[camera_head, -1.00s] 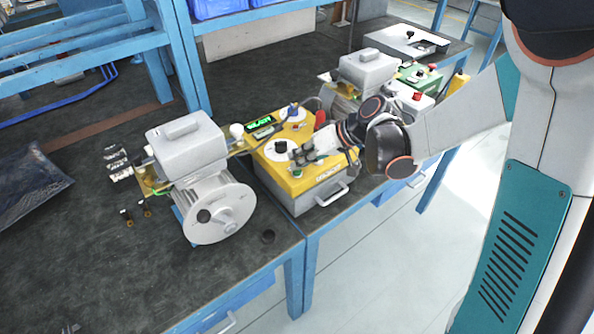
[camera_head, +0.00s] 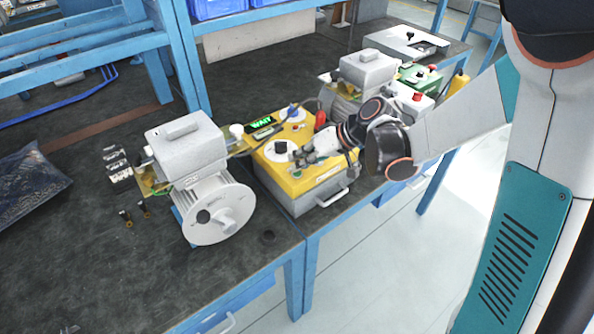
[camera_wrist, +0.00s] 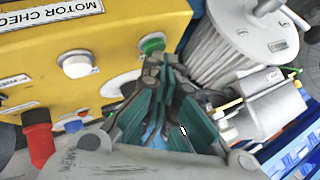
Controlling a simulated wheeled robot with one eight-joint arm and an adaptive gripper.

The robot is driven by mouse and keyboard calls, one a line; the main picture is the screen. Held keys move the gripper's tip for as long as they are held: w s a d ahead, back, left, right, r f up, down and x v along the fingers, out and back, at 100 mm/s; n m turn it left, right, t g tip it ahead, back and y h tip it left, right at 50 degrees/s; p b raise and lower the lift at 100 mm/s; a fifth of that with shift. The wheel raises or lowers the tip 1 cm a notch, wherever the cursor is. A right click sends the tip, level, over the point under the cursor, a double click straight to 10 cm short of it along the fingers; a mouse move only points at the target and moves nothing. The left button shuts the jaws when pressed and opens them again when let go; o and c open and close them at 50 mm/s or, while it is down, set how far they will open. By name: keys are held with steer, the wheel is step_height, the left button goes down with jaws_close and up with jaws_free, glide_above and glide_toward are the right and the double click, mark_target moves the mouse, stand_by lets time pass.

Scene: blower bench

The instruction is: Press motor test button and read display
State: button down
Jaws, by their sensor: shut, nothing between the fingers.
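The yellow motor test box (camera_head: 318,178) stands on the bench, with "MOTOR CHEC…" readable on its label in the wrist view (camera_wrist: 50,42). Its display (camera_head: 261,124) glows green and seems to read "WAIT". A green button (camera_head: 297,174) sits near the box's front corner. In the wrist view the green button (camera_wrist: 152,43) lies just beyond my fingertips, beside a white round button (camera_wrist: 77,64). My gripper (camera_head: 302,157) is shut and empty, low over the box top. In the wrist view my gripper (camera_wrist: 160,66) partly hides a white dial; I cannot tell whether it touches the box.
A grey motor with a white pulley (camera_head: 220,212) stands left of the box. A green box (camera_head: 420,77) stands farther back. The bench's front left is mostly clear.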

steer(key=shift+r+p, duration=0.35)
steer(key=shift+r, duration=0.35)
steer(key=shift+r, duration=0.1)
steer(key=shift+r+p, duration=1.75)
steer(key=shift+r, duration=0.65)
steer(key=s+d+r+m+t+h, duration=0.2)
steer(key=s+d+r+h, duration=0.2)
steer(key=s+d, duration=0.4)
steer(key=s+d+r+m+t+h, duration=0.2)
steer(key=s+d+r, duration=0.4)
steer(key=s, duration=0.7)
steer(key=shift+s+d+m+h, duration=0.25)
steer(key=shift+d+m+h, duration=0.25)
steer(key=shift+d+h, duration=0.65)
